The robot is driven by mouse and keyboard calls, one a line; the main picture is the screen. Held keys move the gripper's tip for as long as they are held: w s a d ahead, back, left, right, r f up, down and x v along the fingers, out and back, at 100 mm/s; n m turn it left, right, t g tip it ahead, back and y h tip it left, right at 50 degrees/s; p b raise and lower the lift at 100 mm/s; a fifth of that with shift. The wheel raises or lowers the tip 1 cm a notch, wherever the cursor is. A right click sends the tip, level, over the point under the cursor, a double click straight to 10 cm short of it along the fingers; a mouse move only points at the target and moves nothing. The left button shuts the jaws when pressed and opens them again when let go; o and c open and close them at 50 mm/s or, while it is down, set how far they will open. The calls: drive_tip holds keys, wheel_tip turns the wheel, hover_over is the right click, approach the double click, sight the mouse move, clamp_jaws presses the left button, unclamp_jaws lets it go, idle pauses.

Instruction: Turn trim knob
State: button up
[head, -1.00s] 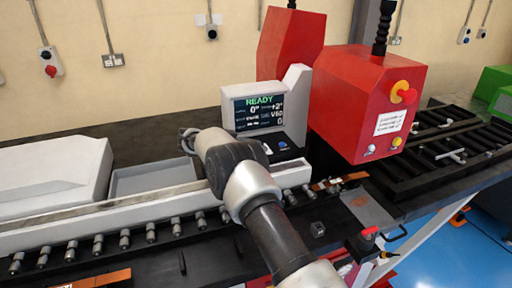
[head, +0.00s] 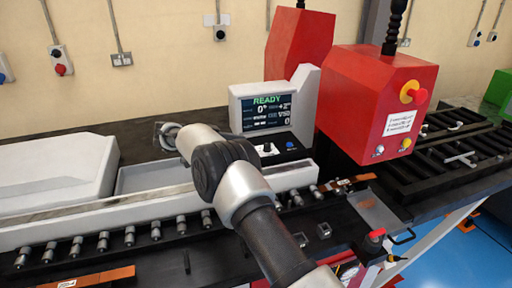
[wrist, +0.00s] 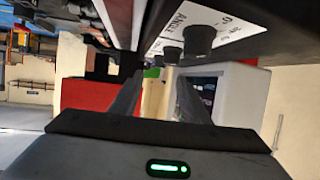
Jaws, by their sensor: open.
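The control console (head: 302,105) stands behind the roller bed, with a lit screen (head: 266,112) reading READY and 0°. Its lower black panel carries a dark knob (head: 267,148) and a blue button or knob (head: 290,144). In the wrist view a black knob (wrist: 199,40) sits on a white label marked ANGLE, with a second dark knob (wrist: 172,54) beyond it. I cannot read which one is marked trim. My gripper (wrist: 157,88) is open and empty, its fingers apart and short of the knobs. In the head view my arm hides most of the gripper.
A red machine head (head: 375,100) with a red-and-yellow stop button (head: 414,95) stands right of the console. A grey cover (head: 55,170) lies at left. Rollers (head: 128,236) line the front bed. A black rack (head: 455,150) is at far right.

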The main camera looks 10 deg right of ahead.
drive_tip(key=v, duration=0.8)
drive_tip(key=shift+s+a+r, duration=0.1)
drive_tip(key=shift+a, duration=0.05)
